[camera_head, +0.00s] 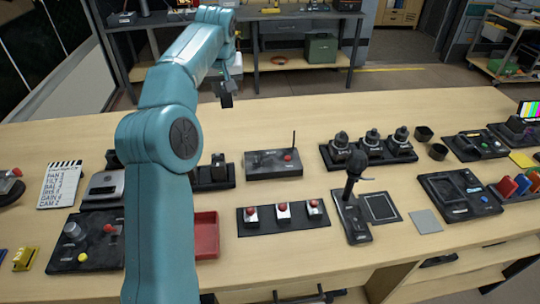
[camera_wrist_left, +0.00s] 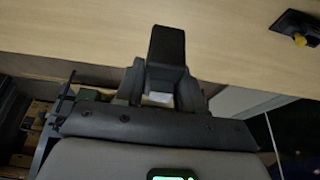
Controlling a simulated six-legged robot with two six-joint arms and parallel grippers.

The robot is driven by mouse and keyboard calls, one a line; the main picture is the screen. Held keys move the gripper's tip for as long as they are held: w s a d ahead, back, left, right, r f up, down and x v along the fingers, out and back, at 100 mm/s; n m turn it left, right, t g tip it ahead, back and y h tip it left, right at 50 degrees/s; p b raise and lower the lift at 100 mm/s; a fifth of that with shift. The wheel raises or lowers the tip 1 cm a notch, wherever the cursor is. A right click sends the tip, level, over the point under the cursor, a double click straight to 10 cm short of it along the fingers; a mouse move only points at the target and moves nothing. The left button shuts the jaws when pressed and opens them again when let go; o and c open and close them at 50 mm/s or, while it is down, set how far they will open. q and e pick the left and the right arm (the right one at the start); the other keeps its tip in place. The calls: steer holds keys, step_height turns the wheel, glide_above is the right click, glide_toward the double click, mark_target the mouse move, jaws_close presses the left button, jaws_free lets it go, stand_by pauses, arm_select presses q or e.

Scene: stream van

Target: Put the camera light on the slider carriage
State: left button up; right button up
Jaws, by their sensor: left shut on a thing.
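My left arm reaches from the front over the table to its far side. My left gripper (camera_head: 225,88) is shut on a small dark block, which looks like the camera light (camera_head: 226,101). In the left wrist view the black block (camera_wrist_left: 167,46) stands out between the two fingers of the gripper (camera_wrist_left: 162,86). It is held in the air, with the table surface behind it. I cannot tell for sure which thing is the slider carriage. A dark low device (camera_head: 220,172) behind my arm is partly hidden by it. My right gripper is not in view.
The table (camera_head: 300,115) has a clear strip along its far side. A black box with an antenna (camera_head: 273,163), a red tray (camera_head: 206,235), a row of red buttons (camera_head: 283,212), an upright microphone (camera_head: 355,175) and joystick units (camera_head: 370,147) stand nearer.

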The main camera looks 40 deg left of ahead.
arm_select(q)
steer(key=f+b, duration=0.1)
steer(key=f, duration=0.6)
steer(key=f+b, duration=0.2)
steer(key=f, duration=0.6)
steer(key=shift+s+a+f, duration=0.1)
steer(key=shift+s+a, duration=0.05)
steer(key=shift+s, duration=0.05)
steer(key=shift+w+f, duration=0.1)
steer(key=shift+f, duration=0.25)
step_height(320, 180, down, 4)
steer(key=shift+r, duration=0.2)
steer(key=shift+f, duration=0.4)
steer(key=shift+r, duration=0.1)
